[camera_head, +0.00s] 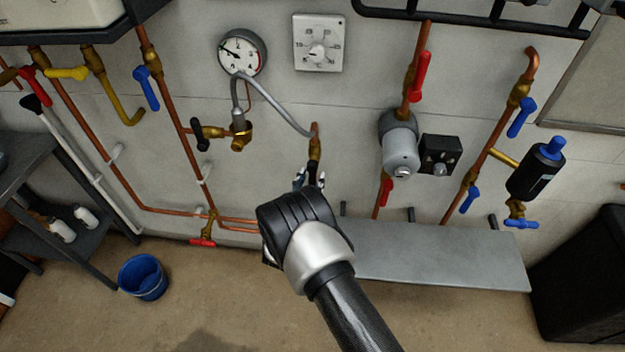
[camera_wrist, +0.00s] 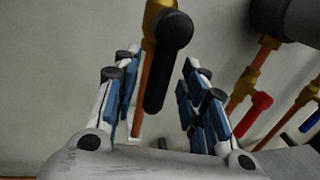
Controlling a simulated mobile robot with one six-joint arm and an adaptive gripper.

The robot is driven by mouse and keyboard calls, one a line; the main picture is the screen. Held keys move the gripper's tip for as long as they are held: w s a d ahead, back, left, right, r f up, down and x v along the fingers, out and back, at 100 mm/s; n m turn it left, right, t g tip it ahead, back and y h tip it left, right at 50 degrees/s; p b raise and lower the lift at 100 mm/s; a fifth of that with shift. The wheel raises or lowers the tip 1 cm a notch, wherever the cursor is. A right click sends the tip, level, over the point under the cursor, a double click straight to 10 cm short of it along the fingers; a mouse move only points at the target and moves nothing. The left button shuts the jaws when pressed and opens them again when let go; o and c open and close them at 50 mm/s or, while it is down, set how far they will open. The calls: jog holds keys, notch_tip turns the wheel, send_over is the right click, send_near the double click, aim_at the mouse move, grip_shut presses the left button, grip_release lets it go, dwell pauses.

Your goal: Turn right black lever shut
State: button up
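The right black lever (camera_head: 313,168) is on a brass valve (camera_head: 315,146) on a short copper pipe below the gauge hose, and is partly hidden by my gripper (camera_head: 310,180) in the head view. In the wrist view the lever (camera_wrist: 168,75) hangs down from the brass valve (camera_wrist: 157,10), roughly along the pipe. My gripper (camera_wrist: 160,68) is open, with its fingers on either side of the lever. Gaps show between the lever and both sets of fingers. Another black lever (camera_head: 200,135) is on a brass valve further left.
A round gauge (camera_head: 242,53) and a white thermostat (camera_head: 319,43) are on the wall above. A grey pump (camera_head: 400,148) with red levers stands to the right. A grey bench (camera_head: 440,262) lies below right. A blue bucket (camera_head: 143,277) is on the floor.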

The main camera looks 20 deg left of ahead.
jog(key=shift+w, duration=0.9)
grip_shut()
